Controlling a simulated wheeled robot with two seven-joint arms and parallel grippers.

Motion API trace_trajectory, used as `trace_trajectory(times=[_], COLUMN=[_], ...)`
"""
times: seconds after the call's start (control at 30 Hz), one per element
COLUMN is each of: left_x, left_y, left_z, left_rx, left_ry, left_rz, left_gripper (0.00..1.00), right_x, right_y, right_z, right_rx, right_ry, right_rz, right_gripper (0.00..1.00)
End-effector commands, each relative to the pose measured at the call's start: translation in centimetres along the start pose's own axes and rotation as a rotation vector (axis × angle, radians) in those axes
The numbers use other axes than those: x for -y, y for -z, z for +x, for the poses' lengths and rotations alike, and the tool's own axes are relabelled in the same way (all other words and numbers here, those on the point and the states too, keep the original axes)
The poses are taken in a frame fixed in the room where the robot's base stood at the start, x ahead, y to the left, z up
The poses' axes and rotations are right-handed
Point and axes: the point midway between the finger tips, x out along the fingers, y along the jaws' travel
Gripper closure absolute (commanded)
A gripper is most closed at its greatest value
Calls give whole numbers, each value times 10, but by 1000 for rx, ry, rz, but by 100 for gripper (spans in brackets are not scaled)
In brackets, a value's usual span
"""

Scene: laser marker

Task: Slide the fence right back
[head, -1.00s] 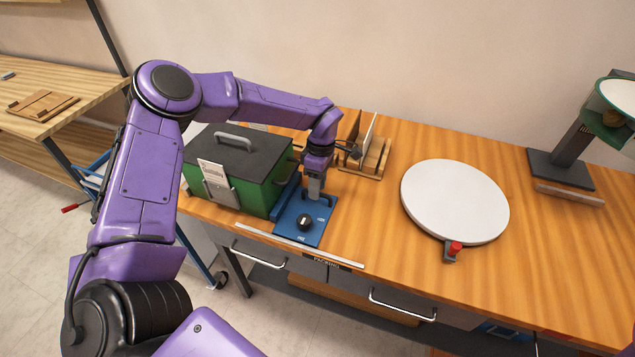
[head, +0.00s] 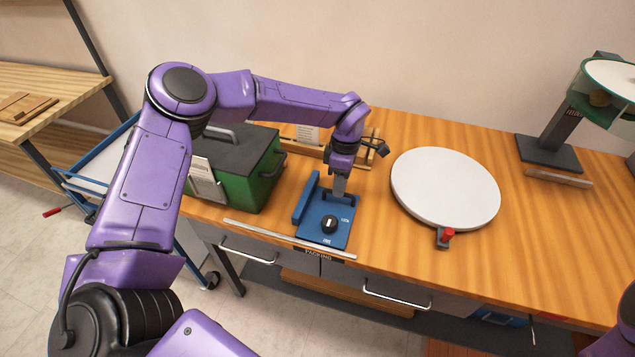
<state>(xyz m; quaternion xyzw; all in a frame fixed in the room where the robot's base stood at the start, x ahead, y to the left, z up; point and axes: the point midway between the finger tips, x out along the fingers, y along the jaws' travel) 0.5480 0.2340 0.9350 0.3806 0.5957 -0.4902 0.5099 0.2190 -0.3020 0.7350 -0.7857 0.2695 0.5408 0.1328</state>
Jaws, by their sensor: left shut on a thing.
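My left gripper (head: 339,190) points down at the back part of the plate and is shut on the fence. The exact grip is partly hidden by the gripper. My right gripper is out of view; only a bit of purple arm shows at the lower right corner.
The green box (head: 262,190) with a black lid stands left of the fence. A wooden rack (head: 380,150) is behind my left gripper. A white round turntable (head: 445,185) stands to the right. A pale strip (head: 285,238) runs along the bench's front edge.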

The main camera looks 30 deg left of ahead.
Motion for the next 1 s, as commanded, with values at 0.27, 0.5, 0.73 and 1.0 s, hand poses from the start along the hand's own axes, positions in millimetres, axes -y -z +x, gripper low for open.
trace_trajectory(times=[0.27, 0.5, 0.73, 1.0], left_x=[0, 0, 0, -2], left_y=[-14, -14, -11, -13], left_z=[-1, -1, 0, -35], left_rx=[1, 1, 0, 0], left_ry=[-1, 0, -1, -7], left_rz=[3, 4, -1, -1], left_gripper=[100, 62, 62, 62], right_x=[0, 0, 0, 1], right_y=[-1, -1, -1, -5], right_z=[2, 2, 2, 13], right_rx=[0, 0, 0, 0], right_ry=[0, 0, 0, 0], right_rz=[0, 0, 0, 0], right_gripper=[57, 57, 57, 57])
